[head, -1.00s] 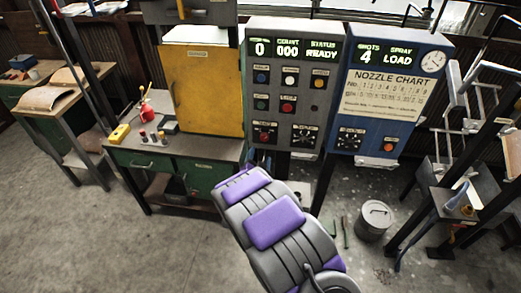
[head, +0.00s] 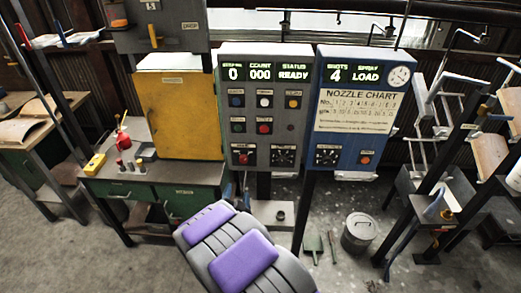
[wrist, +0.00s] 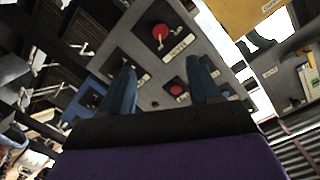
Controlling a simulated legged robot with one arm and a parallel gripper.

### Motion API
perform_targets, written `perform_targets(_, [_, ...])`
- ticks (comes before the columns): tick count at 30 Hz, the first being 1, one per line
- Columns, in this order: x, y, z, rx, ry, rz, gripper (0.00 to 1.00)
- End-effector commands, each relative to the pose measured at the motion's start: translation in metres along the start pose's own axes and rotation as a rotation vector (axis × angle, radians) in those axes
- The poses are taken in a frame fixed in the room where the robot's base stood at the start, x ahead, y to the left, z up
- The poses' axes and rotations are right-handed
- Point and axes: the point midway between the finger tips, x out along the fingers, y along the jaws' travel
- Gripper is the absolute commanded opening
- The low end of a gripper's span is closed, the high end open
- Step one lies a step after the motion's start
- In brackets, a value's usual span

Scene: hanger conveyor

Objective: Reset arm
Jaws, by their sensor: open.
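My gripper (wrist: 162,88) shows in the wrist view with two blue fingers spread apart and nothing between them. It points toward the grey control panel (wrist: 150,60), which looks tilted there, and two red controls (wrist: 177,90) show on it near the fingers. I see no contact, but the exact gap is hard to judge. In the head view my arm with purple pads reaches up from the bottom middle, below the grey panel (head: 264,77). Its display reads 0, 000, READY. My gripper's fingers are mostly hidden behind the arm there.
A blue panel (head: 345,132) with a nozzle chart stands right of the grey one. A metal bin (head: 359,232) and a hanger rack (head: 432,205) are at right. Floor at lower left is clear.

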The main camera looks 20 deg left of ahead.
Motion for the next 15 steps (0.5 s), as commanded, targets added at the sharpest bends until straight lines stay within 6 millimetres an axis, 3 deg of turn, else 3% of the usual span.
perform_targets(8, [0.007,0.009,-0.014,0.007,-0.050,0.048,0.62])
perform_targets(15, [0.006,0.041,-0.054,0.004,-0.260,0.190,0.62])
